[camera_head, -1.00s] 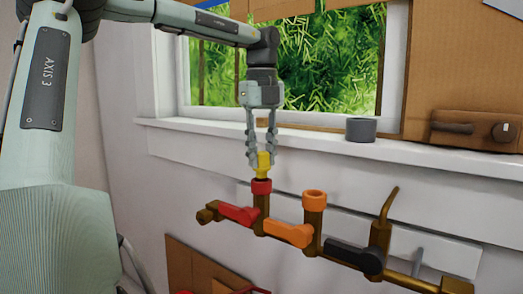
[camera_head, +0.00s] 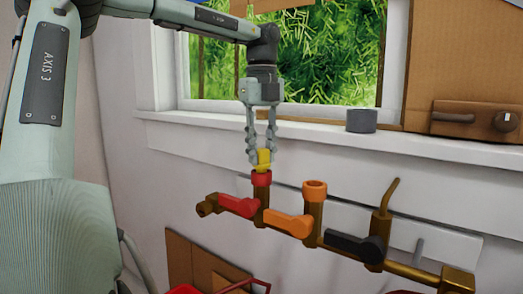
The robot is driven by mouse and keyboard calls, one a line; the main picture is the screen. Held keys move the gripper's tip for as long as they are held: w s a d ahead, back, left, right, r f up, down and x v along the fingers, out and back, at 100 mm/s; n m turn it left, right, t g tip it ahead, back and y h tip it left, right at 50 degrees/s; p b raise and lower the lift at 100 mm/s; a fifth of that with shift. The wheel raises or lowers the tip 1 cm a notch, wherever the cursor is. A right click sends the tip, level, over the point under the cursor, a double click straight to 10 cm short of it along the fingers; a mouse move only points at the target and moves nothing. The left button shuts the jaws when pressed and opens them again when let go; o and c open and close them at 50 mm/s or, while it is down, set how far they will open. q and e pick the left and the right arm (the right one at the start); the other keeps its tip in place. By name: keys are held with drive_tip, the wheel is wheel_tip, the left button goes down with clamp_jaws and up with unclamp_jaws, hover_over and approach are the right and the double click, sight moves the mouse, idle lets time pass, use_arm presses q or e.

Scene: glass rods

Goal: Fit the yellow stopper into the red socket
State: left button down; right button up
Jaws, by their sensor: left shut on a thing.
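The yellow stopper (camera_head: 263,158) is held between the fingertips of my left gripper (camera_head: 262,156), which is shut on it. The stopper stands upright directly above the red socket (camera_head: 262,178), the red ring on top of the left brass pipe. Its lower end meets the socket's opening; I cannot tell how deep it sits, since the fingers and the rim hide part of it. My right gripper is not in view.
The brass pipe assembly has a red handle (camera_head: 238,206), an orange handle (camera_head: 288,223), an orange socket (camera_head: 314,190) and a black handle (camera_head: 355,245). A grey ring (camera_head: 362,120) stands on the window sill. A red basket edge (camera_head: 245,285) shows at the bottom.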

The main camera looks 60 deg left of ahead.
sight(262, 148)
use_arm(q)
drive_tip(key=shift+p, duration=0.35)
idle(0.7)
idle(0.4)
drive_tip(key=shift+f+b, duration=0.4)
drive_tip(key=shift+f, duration=0.2)
drive_tip(key=c, duration=1.5)
unclamp_jaws()
drive_tip(key=shift+c, duration=0.2)
wheel_tip(262, 148, up, 3)
drive_tip(key=p, duration=0.2)
drive_tip(key=shift+r+p, duration=0.15)
drive_tip(key=shift+p, duration=0.2)
drive_tip(key=shift+r, duration=3.85)
